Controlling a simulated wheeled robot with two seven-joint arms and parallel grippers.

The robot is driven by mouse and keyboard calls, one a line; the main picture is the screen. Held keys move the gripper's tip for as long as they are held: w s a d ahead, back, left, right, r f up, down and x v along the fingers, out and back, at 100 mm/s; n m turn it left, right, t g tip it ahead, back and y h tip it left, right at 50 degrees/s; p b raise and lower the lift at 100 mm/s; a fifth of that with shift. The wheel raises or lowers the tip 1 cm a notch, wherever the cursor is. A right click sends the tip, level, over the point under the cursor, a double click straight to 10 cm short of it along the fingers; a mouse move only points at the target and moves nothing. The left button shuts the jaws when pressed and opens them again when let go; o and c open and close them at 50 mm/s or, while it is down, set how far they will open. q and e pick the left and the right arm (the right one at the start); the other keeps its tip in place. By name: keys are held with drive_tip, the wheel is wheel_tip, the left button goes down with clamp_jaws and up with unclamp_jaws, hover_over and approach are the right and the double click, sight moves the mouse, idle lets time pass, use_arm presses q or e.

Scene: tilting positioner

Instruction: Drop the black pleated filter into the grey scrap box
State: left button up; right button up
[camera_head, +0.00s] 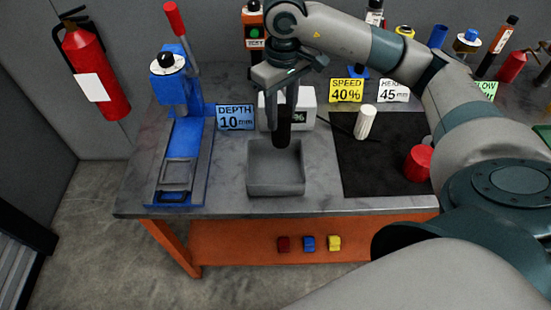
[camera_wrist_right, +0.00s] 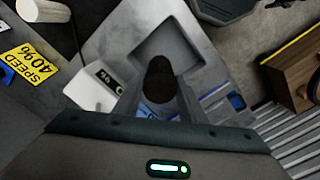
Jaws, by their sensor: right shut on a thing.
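The black pleated filter (camera_head: 283,136) is a dark upright cylinder held between the fingers of my right gripper (camera_head: 284,112), which points down. In the right wrist view the filter (camera_wrist_right: 160,82) shows end-on between the fingers; its pleats are too dark to make out. The grey scrap box (camera_head: 275,187) is an open, square, empty-looking tray on the bench. The filter's lower end overlaps the box's back part in the head view; I cannot tell its exact height over the rim. The box (camera_wrist_right: 196,42) also shows beyond the filter in the wrist view. My left gripper is out of view.
A blue press (camera_head: 182,130) stands left of the box, with a blue DEPTH sign (camera_head: 235,117) between. A white box (camera_head: 304,105) stands behind. On the right, a black mat (camera_head: 375,175) bears a white cylinder (camera_head: 365,122) and a red cylinder (camera_head: 418,163).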

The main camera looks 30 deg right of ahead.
sight(281, 130)
drive_tip(key=shift+f, duration=1.05)
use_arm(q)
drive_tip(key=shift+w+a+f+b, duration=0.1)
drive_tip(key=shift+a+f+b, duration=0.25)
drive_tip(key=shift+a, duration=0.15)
use_arm(e)
drive_tip(key=shift+f, duration=1.95)
drive_tip(key=o, duration=1.2)
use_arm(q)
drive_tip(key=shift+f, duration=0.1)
use_arm(e)
drive_tip(key=shift+r, duration=0.15)
